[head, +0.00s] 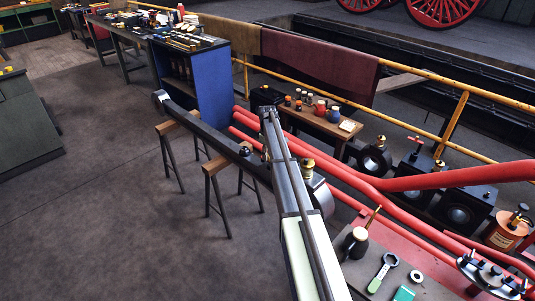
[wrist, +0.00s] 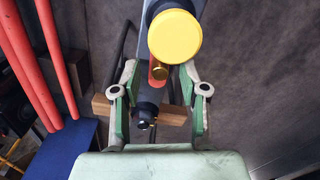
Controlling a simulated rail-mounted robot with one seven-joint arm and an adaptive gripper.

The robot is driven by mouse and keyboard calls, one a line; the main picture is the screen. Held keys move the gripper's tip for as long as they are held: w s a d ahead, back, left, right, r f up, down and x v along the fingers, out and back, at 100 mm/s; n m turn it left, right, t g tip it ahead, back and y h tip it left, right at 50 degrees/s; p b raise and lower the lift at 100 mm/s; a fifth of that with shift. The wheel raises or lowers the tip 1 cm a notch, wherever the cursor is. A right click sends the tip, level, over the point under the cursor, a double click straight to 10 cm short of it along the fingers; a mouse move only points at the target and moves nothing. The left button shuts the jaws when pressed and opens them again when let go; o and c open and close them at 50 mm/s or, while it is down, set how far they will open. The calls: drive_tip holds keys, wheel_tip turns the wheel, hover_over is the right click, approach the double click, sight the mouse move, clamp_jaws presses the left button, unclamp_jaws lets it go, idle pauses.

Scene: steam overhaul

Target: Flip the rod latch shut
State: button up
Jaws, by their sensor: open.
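The long dark rod (head: 205,127) lies across wooden trestles, with its ringed end at far left. In the wrist view the rod runs down the middle between my fingers. A round yellow cap (wrist: 174,37) stands nearest the camera; a brass fitting (head: 307,165) shows beside my arm in the head view. My gripper (wrist: 159,68) is open, one green finger on each side of this piece. I cannot tell whether either touches it.
Trestles (head: 212,168) carry the rod. Red pipes (head: 405,180) and a red bench with tools (head: 345,266) lie to the right. A blue cabinet (head: 208,78) stands behind, with a small table of jars (head: 320,122).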

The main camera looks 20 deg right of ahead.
drive_tip(key=shift+f, duration=0.3)
clamp_jaws()
drive_tip(key=shift+s+a+m, duration=0.1)
drive_tip(key=shift+a+m, duration=0.05)
drive_tip(key=shift+m, duration=0.65)
unclamp_jaws()
